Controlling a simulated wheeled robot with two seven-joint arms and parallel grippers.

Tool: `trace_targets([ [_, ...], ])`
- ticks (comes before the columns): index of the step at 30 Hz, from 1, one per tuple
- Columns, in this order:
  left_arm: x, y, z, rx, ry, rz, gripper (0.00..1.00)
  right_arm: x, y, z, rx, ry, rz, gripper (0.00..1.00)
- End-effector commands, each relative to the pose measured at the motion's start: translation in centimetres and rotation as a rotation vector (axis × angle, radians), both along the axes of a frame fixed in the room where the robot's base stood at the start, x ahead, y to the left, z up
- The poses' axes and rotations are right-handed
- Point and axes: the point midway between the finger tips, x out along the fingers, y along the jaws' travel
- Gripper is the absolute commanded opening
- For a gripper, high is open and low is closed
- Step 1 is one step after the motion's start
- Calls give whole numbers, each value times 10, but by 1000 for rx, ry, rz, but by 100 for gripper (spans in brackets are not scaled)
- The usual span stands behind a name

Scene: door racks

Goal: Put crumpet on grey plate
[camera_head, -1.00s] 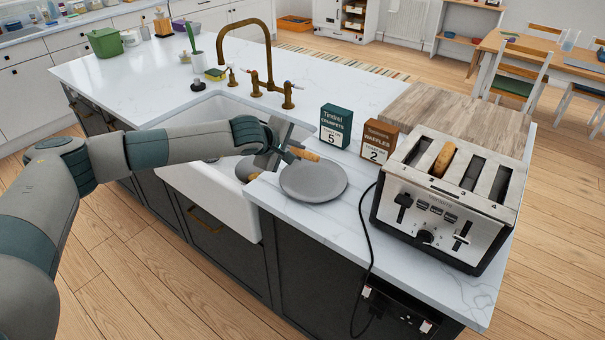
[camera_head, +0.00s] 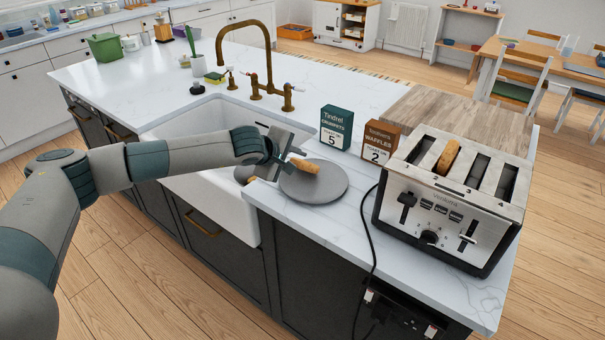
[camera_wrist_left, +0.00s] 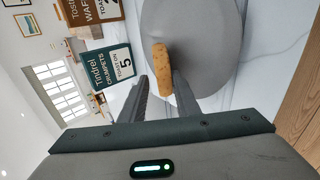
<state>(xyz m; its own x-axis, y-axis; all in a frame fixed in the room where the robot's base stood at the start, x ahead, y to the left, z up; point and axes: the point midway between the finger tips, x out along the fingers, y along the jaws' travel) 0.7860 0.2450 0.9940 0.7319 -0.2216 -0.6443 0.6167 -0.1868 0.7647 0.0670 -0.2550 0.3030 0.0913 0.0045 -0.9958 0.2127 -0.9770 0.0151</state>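The crumpet (camera_head: 307,166) is a golden-brown piece at the tips of my left gripper (camera_head: 292,161), low over the grey plate (camera_head: 322,190). The plate is round and lies on the white counter beside the sink. In the left wrist view the crumpet (camera_wrist_left: 162,70) is edge-on between the two fingers of my left gripper (camera_wrist_left: 160,85), with the plate (camera_wrist_left: 205,45) behind it. The fingers look closed on it. Whether its lower edge touches the plate cannot be told. My right gripper is in neither view.
A toaster (camera_head: 455,200) with another bread piece (camera_head: 447,157) in a slot stands right of the plate. Its black cord (camera_head: 362,225) runs beside the plate. A green crumpets box (camera_head: 336,128) and a brown waffles box (camera_head: 380,143) stand behind. The sink (camera_head: 215,185) is at left.

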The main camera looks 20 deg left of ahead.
Motion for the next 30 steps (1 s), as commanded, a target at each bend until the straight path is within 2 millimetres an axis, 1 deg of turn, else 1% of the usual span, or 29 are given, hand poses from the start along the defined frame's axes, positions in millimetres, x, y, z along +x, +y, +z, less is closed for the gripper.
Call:
trace_targets([
  [6, -1, 0, 1, 0, 0, 0, 29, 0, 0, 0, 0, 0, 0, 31],
  [11, -7, 2, 6, 0, 0, 0, 29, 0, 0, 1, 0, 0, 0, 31],
  [30, -53, 16, 46, -1, 0, 0, 29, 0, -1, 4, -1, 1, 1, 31],
])
